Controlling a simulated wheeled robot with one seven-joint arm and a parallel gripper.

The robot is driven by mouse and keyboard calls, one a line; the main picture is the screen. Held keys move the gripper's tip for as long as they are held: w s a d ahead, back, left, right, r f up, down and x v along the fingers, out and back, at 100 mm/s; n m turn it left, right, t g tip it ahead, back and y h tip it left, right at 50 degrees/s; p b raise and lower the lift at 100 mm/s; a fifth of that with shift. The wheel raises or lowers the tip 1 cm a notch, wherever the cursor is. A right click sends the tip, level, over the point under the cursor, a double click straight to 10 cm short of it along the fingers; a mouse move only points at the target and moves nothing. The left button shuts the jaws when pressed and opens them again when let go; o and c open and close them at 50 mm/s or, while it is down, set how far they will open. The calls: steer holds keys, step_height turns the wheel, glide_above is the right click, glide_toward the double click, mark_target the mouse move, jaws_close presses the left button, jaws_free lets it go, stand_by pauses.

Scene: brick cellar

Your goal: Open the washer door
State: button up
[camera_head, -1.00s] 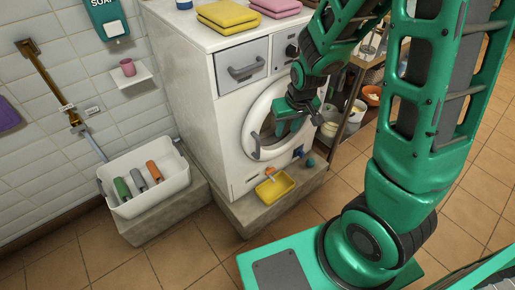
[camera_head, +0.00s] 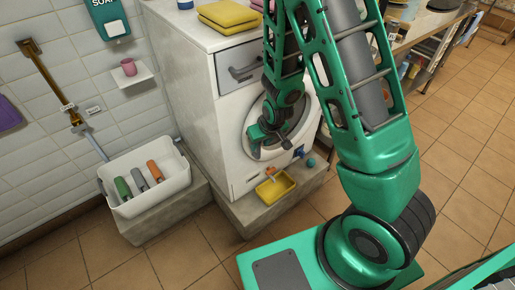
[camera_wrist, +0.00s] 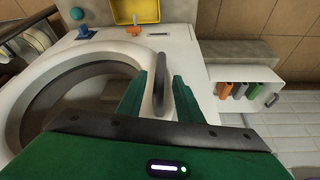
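The white washer (camera_head: 192,85) stands against the tiled wall, its round door (camera_head: 249,118) shut in the front face. In the wrist view the door's dark ring (camera_wrist: 42,92) fills the left side. The grey door handle (camera_wrist: 160,88) stands upright beside the ring. My gripper (camera_wrist: 158,82) is open, with one green finger on each side of the handle and small gaps visible.
Folded yellow towels (camera_head: 228,15) lie on top. Tiled floor to the right is open.

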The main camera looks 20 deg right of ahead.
mark_target(258, 148)
steer(key=shift+x, duration=2.45)
steer(key=shift+c, duration=0.6)
jaws_close()
